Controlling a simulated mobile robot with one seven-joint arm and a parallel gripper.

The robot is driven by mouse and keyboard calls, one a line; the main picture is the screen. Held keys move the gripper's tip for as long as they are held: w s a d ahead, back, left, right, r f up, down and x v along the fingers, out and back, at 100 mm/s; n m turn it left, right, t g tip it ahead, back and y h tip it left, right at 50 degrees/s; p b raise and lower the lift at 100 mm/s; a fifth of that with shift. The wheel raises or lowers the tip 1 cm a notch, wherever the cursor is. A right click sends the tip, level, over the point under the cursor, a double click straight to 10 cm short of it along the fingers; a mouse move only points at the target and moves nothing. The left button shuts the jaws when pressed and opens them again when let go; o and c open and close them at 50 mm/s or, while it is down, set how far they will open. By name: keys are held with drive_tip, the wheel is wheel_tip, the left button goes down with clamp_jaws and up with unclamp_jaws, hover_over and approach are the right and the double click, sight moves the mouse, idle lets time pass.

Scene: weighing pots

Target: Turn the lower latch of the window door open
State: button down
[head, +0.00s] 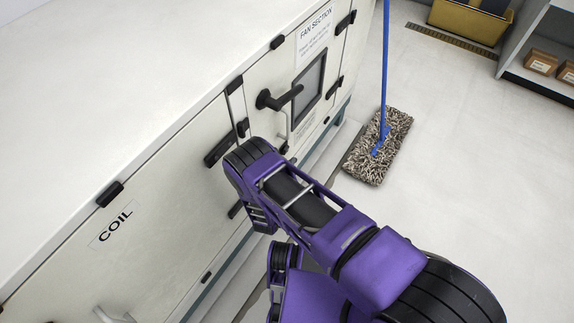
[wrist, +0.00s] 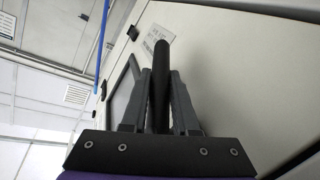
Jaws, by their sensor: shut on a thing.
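The window door with its dark window (head: 310,88) is in the "FAN SECTION" panel of a white cabinet in the head view. The upper latch (head: 278,97), a black lever handle, shows beside the window, its lever pointing to the right. The lower latch is mostly hidden behind my arm in the head view. In the wrist view, my gripper (wrist: 162,74) is shut on a dark bar (wrist: 161,62), which looks like the lower latch's lever. The bar stands between the two grey fingers. The window also shows in the wrist view (wrist: 120,90), left of the fingers.
A "COIL" panel (head: 115,224) lies to the left of the window door, with black hinges and clamps along the edges. A mop (head: 379,147) with a blue pole stands on the floor to the right. The floor beyond it is mostly clear up to a shelf (head: 540,75).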

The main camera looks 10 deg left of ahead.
drive_tip(key=c, duration=1)
unclamp_jaws()
drive_tip(key=shift+o, duration=0.2)
drive_tip(key=s+a+r+p, duration=0.1)
drive_tip(key=s+r, duration=0.1)
drive_tip(key=s, duration=1.5)
drive_tip(key=shift+a+p, duration=0.3)
drive_tip(key=shift+a, duration=0.05)
drive_tip(key=shift+s, duration=0.1)
